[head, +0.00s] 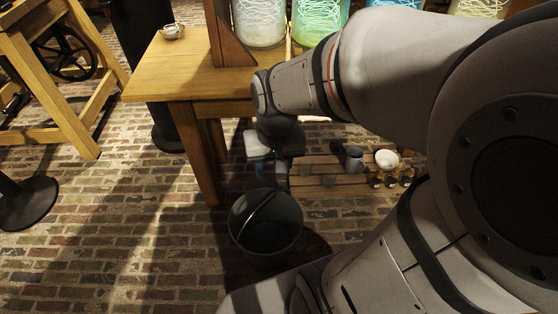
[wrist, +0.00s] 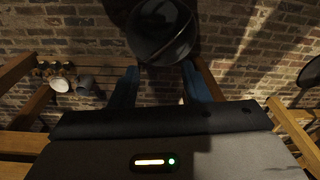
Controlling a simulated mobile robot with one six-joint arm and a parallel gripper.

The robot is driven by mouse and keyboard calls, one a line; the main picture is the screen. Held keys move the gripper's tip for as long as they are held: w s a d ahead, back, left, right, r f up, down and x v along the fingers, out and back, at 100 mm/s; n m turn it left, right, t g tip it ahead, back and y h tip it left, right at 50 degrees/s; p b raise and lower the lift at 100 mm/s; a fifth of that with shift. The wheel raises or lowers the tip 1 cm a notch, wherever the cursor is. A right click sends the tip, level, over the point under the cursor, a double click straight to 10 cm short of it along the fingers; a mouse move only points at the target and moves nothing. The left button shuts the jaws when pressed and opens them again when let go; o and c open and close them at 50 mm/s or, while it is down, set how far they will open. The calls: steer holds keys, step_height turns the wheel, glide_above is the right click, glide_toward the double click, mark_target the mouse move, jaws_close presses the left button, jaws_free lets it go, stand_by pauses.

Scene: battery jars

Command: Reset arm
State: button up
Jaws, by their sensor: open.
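My gripper (head: 271,174) hangs at the end of my arm in front of the wooden table, over the floor just behind a dark bucket. In the wrist view my gripper (wrist: 160,88) shows two blue fingers spread wide apart with nothing between them. The fingers point toward the brick floor and the bucket. My arm reaches across the right side of the head view and hides part of the table and what stands on it.
The dark bucket (head: 265,232) with a handle stands on the floor; it also shows in the wrist view (wrist: 160,45). Glass jars (head: 258,22) stand on the wooden table (head: 160,82). A low slatted shelf holds a white bowl (head: 386,159) and a grey mug (head: 353,158). The left floor is mostly clear.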

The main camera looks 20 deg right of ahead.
steer(key=s+r+n, duration=0.1)
steer(key=s+d+r, duration=0.1)
steer(key=s, duration=0.1)
steer(key=shift+n, duration=0.4)
step_height(320, 180, up, 31)
steer(key=t+p, duration=0.1)
steer(key=p, duration=2.6)
steer(key=shift+f+t+p, duration=0.2)
steer(key=shift+t+p, duration=0.1)
steer(key=shift+p, duration=0.05)
